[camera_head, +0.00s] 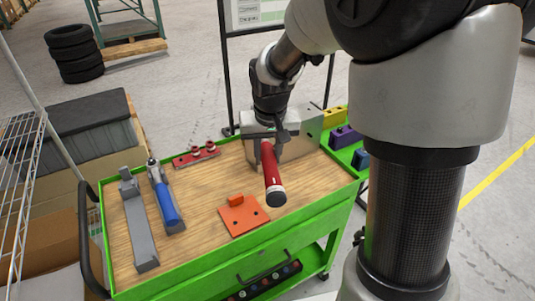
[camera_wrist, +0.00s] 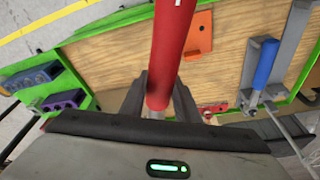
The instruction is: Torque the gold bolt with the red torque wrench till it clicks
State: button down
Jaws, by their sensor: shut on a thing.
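The red torque wrench (camera_head: 270,172) has a dark end cap that points toward the front of the bench. My gripper (camera_head: 268,143) is shut on the wrench and holds it above the bench. The wrist view shows the red handle (camera_wrist: 175,50) running between the two dark fingers. A grey metal block (camera_head: 305,136), seemingly the chassis fixture, stands at the back right behind my gripper. The gold bolt is not visible in either view, and my gripper and the wrench hide part of the block. I cannot tell whether the wrench head touches anything.
The green cart (camera_head: 240,262) has a wooden top. A blue-handled tool (camera_head: 167,203), a long grey holder (camera_head: 138,222), an orange plate (camera_head: 237,220) and a red rack (camera_head: 196,155) lie on it. Wood around the orange plate is clear.

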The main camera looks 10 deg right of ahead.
jog(key=shift+f, duration=0.3)
jog(key=shift+a+b, duration=0.1)
jog(key=shift+b, duration=0.2)
jog(key=shift+a+f+m, duration=0.1)
jog(key=shift+a+m, duration=0.3)
jog(key=shift+a, duration=0.25)
jog(key=shift+a, duration=0.15)
jog(key=shift+w+a+m+b, duration=0.15)
jog(key=shift+a+m+b, duration=0.25)
jog(key=shift+a, duration=0.25)
jog(key=shift+a+f, duration=0.1)
dwell(0.5)
jog(key=shift+w+a+m+h, duration=0.2)
jog(key=shift+a+m+h, duration=0.15)
jog(key=shift+a, duration=0.3)
jog(key=shift+a+m, duration=0.25)
